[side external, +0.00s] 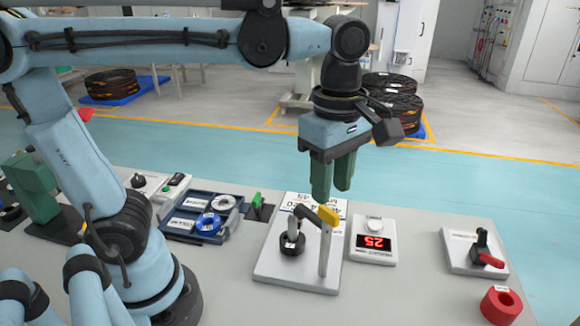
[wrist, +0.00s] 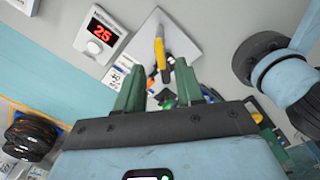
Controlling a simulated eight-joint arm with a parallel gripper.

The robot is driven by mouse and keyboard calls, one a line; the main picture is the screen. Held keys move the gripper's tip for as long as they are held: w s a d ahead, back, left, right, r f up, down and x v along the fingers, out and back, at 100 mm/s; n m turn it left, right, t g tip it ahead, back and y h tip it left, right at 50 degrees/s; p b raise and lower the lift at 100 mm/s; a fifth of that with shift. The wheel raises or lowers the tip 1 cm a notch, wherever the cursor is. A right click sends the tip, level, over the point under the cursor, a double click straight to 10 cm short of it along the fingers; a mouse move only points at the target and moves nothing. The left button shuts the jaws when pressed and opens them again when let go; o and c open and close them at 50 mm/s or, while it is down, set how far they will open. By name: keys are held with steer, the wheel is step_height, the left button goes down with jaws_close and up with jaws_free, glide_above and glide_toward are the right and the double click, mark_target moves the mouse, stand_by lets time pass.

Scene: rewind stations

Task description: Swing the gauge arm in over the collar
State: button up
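The gauge arm stands on a white base plate (side external: 277,272) in the side external view. It has a pale post (side external: 324,255), a yellow block (side external: 328,214) at its top and a dark bar (side external: 309,217) reaching left from there. A dark collar (side external: 291,243) sits on the plate left of the post, near the bar's far end; I cannot tell whether the bar is straight above it. My gripper (side external: 333,192) points down above the yellow block, apart from it. Its green fingers are spread and empty. In the wrist view the yellow block (wrist: 160,54) shows between the fingertips (wrist: 159,69).
A display box (side external: 374,257) reading 25 stands right of the plate. A blue tray (side external: 180,233) with rolls is left. The bench between display and switch is clear.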

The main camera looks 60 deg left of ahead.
mark_target(329, 210)
step_height(329, 210, up, 8)
steer(key=shift+f, duration=0.2)
stand_by(0.4)
step_height(329, 210, down, 12)
steer(key=shift+f, duration=0.1)
stand_by(0.7)
